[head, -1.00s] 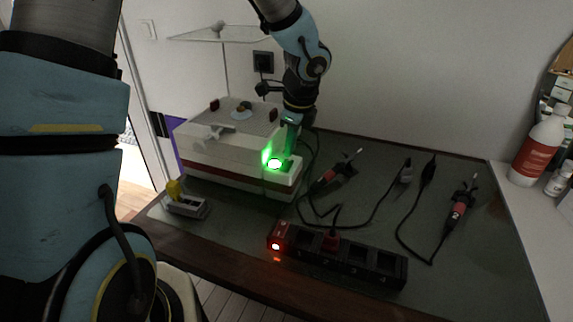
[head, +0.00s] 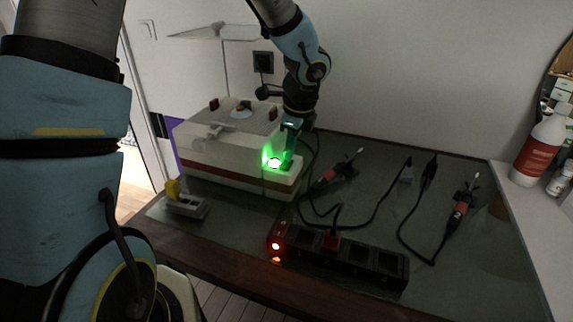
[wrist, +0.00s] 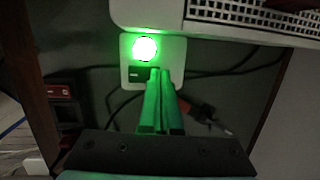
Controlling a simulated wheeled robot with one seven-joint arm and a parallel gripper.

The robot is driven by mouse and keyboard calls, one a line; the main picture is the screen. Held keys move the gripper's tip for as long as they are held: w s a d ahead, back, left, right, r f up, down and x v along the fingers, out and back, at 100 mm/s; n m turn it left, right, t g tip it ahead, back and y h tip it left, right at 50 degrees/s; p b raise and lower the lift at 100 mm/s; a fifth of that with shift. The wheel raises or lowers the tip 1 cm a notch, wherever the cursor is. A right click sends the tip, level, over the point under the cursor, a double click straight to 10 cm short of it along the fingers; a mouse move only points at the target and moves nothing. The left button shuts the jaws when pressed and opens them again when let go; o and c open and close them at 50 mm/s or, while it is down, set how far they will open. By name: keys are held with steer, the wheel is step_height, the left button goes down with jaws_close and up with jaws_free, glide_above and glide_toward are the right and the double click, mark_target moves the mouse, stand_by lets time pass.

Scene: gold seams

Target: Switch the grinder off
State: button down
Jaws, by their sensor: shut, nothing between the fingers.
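The boxy white machine with a red band (head: 215,171), which looks like the grinder, stands at the left of the bench. A bright green lamp (head: 274,162) glows on its low front-right block, and shows in the wrist view (wrist: 144,48). Beside the lamp is a small dark switch (wrist: 141,74), partly hidden by my fingers. My gripper (head: 287,160) is shut and empty above this block. In the wrist view my fingertips (wrist: 160,73) are at the switch's right part; I cannot tell whether they touch it.
A black power strip (head: 345,262) with a glowing red light lies at the front edge. Two red-and-black corded hand tools (head: 330,177) (head: 459,212) lie on the right. A small grey block with a yellow part (head: 186,206) sits front left. The bench's right front is clear.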

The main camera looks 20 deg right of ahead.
steer(key=shift+r+p, duration=0.65)
steer(key=shift+p, duration=0.1)
stand_by(0.4)
